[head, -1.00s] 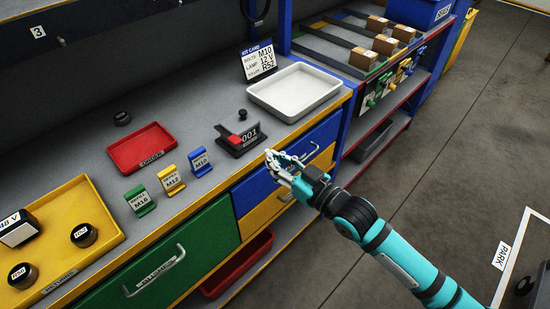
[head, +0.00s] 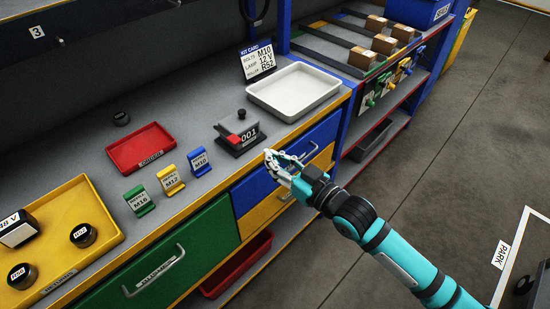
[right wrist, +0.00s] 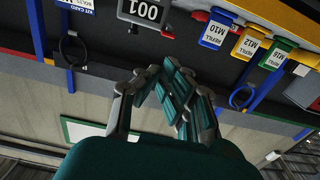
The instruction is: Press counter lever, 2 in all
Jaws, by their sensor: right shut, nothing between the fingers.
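The counter (head: 238,134) is a small dark box on the bench reading 001, with a red mark and a dark plate on top; a black knob (head: 241,113) shows just behind it. Its 001 label also shows at the top of the right wrist view (right wrist: 146,12). My right gripper (head: 274,160) is shut and empty, in front of and to the right of the counter near the bench's front edge, apart from it. It also shows in the right wrist view (right wrist: 163,78). My left gripper is not in view.
Green, yellow and blue refill labels (head: 171,180) stand left of the counter. A red tray (head: 128,166) lies behind them. A white tray (head: 330,108) and a kit card (head: 258,64) stand to the right. Drawers (head: 160,270) front the bench.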

